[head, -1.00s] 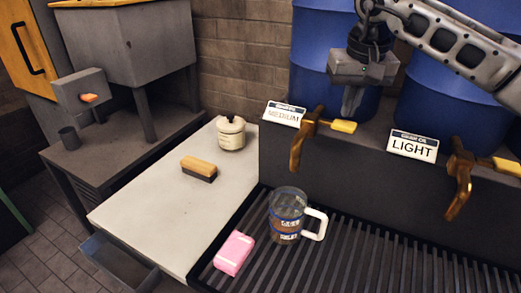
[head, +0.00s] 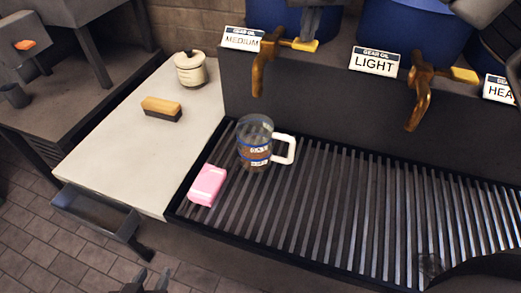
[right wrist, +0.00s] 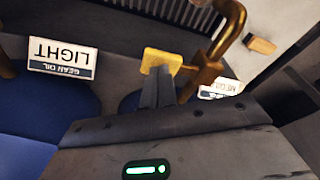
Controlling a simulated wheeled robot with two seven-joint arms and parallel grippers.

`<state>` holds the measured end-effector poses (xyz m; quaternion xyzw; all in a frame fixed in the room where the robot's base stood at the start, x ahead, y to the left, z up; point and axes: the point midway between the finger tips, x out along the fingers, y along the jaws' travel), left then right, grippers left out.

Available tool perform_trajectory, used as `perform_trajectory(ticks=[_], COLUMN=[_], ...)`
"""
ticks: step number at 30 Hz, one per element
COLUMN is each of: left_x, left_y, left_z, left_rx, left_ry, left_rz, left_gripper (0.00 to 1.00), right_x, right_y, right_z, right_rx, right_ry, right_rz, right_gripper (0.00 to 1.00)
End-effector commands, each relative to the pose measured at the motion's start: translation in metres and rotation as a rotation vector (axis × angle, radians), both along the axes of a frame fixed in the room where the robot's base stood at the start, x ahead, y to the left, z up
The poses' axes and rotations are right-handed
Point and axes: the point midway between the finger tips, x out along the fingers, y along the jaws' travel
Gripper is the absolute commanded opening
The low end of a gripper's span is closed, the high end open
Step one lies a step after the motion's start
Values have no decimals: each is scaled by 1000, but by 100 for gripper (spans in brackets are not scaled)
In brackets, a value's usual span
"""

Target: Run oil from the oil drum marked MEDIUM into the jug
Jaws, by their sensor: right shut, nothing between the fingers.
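The glass jug (head: 253,146) with a white handle stands upright on the slatted drip tray, below the MEDIUM tap's spout. Brown liquid shows in its lower part; no falling stream is visible. The MEDIUM sign (head: 243,39) stands beside that brass tap (head: 262,68), which has a yellow lever (head: 300,45). My right gripper (head: 308,34) is shut and empty, its fingertips at the lever. In the right wrist view the fingers (right wrist: 156,88) meet or overlap the lever (right wrist: 160,62); contact is uncertain. My left gripper (head: 152,277) is open and empty at the bottom edge.
Pink soap (head: 208,185) lies left of the jug on the drip tray (head: 340,210). A brush (head: 162,108) and a cream pot (head: 190,70) are on the pale counter (head: 110,150). The LIGHT tap (head: 420,95) is to the right. The tray's right side is mostly clear.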

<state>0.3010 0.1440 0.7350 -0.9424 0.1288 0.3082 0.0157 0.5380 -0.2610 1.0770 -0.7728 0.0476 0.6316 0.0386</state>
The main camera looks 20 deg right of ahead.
Motion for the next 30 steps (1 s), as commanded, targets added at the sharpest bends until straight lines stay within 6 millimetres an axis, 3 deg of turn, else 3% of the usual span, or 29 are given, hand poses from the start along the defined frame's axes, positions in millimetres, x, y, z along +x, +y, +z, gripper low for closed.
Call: perform_trajectory(ticks=[18, 30], left_x=[0, 0], left_y=[0, 0], left_z=[-7, -6], left_rx=[-2, -2], left_ry=[-4, -6], left_rz=[1, 1], left_gripper=[36, 36], right_x=[0, 0], right_y=[0, 0], right_z=[-22, -21], right_rx=[0, 0], right_ry=[3, 4], right_rz=[0, 0], right_gripper=[0, 0])
